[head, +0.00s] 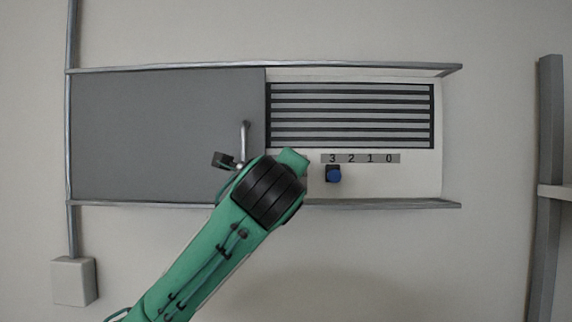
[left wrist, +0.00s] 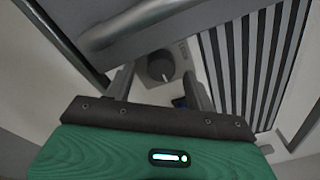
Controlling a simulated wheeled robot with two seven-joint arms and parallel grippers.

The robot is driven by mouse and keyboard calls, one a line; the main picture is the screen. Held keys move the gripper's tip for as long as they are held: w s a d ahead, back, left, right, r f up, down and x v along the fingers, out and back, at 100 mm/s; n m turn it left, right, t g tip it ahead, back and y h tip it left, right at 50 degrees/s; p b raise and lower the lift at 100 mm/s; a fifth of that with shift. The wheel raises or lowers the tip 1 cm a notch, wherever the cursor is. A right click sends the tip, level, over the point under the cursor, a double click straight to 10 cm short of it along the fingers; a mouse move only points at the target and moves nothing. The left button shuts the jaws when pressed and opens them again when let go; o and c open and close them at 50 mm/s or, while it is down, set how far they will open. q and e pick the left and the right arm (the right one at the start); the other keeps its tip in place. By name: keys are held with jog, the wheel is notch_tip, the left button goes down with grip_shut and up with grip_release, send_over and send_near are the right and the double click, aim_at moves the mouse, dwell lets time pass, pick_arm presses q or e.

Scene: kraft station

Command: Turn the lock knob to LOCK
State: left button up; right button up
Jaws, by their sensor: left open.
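The lock knob (left wrist: 160,66) is a dark round knob on the pale panel, seen in the left wrist view. A small light mark shows at its lower edge, but I cannot read its setting. My left gripper (left wrist: 160,84) is open, with one finger on each side of the knob in the picture. I cannot tell whether the fingers touch it. In the head view my left arm comes in from the lower left and hides the knob and the fingers. My right gripper is in neither view.
A grey door (head: 160,135) with a metal handle (head: 244,142) is left of the knob's panel. A slatted vent (head: 350,115) is above right. A blue button or slider (head: 334,175) sits below a 3-2-1-0 scale (head: 360,158). Metal rails run above and below.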

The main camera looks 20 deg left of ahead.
pick_arm(q)
jog(key=shift+w, duration=0.8)
jog(key=shift+a, duration=0.1)
jog(key=shift+c, duration=0.2)
jog(key=c, duration=0.9)
jog(key=shift+c, duration=0.2)
